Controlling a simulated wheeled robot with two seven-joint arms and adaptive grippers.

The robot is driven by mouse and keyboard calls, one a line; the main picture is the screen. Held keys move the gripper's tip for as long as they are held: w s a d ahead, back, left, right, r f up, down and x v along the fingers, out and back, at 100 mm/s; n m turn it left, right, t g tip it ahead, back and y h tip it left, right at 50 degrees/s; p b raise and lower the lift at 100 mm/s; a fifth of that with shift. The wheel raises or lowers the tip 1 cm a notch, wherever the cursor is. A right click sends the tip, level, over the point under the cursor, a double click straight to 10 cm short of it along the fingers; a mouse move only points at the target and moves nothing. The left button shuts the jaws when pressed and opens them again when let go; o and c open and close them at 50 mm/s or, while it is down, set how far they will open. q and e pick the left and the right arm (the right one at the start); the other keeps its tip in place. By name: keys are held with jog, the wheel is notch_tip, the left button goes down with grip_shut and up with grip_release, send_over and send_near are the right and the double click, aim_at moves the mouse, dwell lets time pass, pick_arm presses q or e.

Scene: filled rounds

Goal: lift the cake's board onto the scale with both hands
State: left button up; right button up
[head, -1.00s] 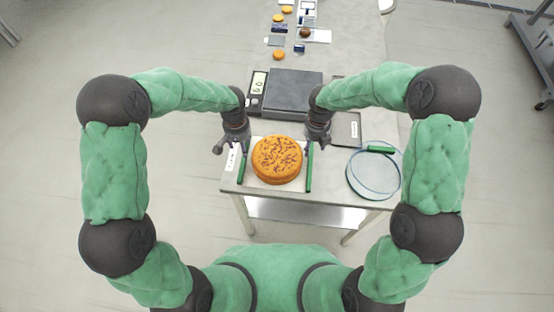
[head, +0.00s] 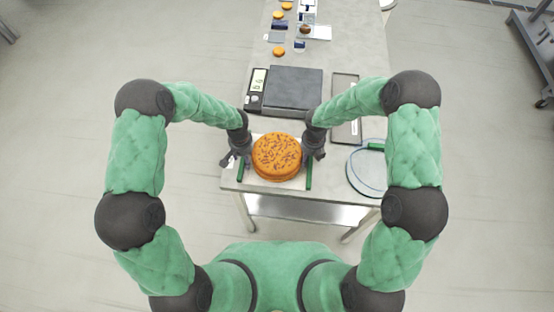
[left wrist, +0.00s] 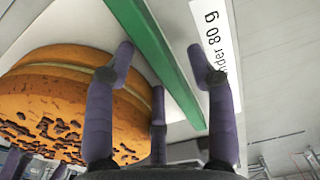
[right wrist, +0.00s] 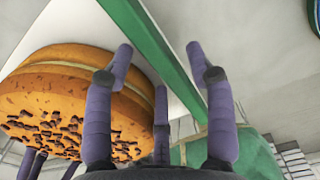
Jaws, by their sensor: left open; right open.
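The round orange-brown cake (head: 277,156) with dark flakes on top sits on a pale board (head: 262,184) near the table's front edge. Green bars run along the board's left and right sides; the left bar (left wrist: 160,55) and the right bar (right wrist: 160,60) show in the wrist views. My left gripper (head: 235,160) is open, its fingers either side of the left bar. My right gripper (head: 314,154) is open, its fingers either side of the right bar. The dark scale (head: 295,90) with a lit display lies behind the cake.
A clear round lid (head: 362,172) with a green handle stands right of the cake. A dark-framed tray (head: 345,97) lies right of the scale. A white label (left wrist: 214,40) lies left of the board. Several small cakes (head: 279,52) and cards lie at the far end.

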pick_arm(q)
jog(key=shift+f, duration=0.15)
pick_arm(e)
jog(key=shift+f, duration=0.15)
pick_arm(q)
grip_shut()
pick_arm(e)
grip_shut()
